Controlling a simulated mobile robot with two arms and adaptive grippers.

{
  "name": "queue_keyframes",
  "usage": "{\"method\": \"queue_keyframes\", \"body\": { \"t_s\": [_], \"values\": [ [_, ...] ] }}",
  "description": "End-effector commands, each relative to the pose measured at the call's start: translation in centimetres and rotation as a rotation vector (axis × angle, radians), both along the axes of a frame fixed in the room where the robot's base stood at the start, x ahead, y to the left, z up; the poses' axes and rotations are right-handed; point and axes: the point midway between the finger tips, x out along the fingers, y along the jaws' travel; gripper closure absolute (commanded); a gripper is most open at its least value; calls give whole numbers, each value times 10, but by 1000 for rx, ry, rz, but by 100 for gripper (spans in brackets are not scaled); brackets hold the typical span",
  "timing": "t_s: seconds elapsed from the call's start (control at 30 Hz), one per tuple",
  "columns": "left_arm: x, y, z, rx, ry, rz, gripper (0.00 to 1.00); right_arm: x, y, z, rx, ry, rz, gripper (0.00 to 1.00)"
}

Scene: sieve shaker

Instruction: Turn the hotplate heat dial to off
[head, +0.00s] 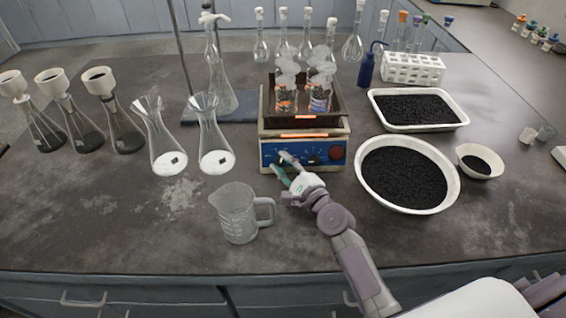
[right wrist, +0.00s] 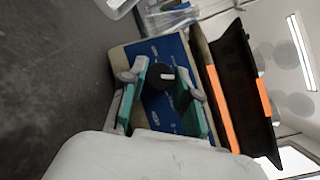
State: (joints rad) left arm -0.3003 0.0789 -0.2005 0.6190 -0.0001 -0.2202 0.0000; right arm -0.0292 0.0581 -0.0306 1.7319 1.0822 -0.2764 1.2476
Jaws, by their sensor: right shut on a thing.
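The hotplate (head: 268,153) stands at the centre of the bench, with a blue front panel that also shows in the right wrist view (right wrist: 160,48). A black dial (right wrist: 161,78) with a white mark sits on this panel. My right gripper (head: 287,164) is at the left part of the panel. In the right wrist view its green-padded fingers (right wrist: 161,86) lie on either side of the dial, shut on it. In the head view the fingers mostly hide this dial. Another dark dial (head: 335,153) shows at the panel's right. My left gripper is not in view.
Two steaming glass vessels (head: 286,98) stand in the dark tray on the hotplate. A glass jug (head: 236,213) is close left of my right gripper. Two flasks (head: 214,140) stand left; a wide bowl of black grains (head: 362,180) stands right. The front bench is mostly clear.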

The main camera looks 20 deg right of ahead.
Motion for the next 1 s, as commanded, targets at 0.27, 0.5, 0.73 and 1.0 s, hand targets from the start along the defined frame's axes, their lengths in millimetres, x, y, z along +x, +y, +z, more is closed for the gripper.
{"method": "queue_keyframes", "body": {
  "t_s": [0.27, 0.5, 0.73, 1.0],
  "values": [
    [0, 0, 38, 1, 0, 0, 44, 0, 0, 7, -151, 49, 65, 100],
    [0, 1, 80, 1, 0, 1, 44, 0, -1, 11, -350, 106, 148, 100],
    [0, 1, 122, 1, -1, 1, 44, 0, -1, 13, -543, 163, 229, 100],
    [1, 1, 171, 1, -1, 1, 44, 1, -1, 14, -772, 229, 325, 100]
  ]
}}
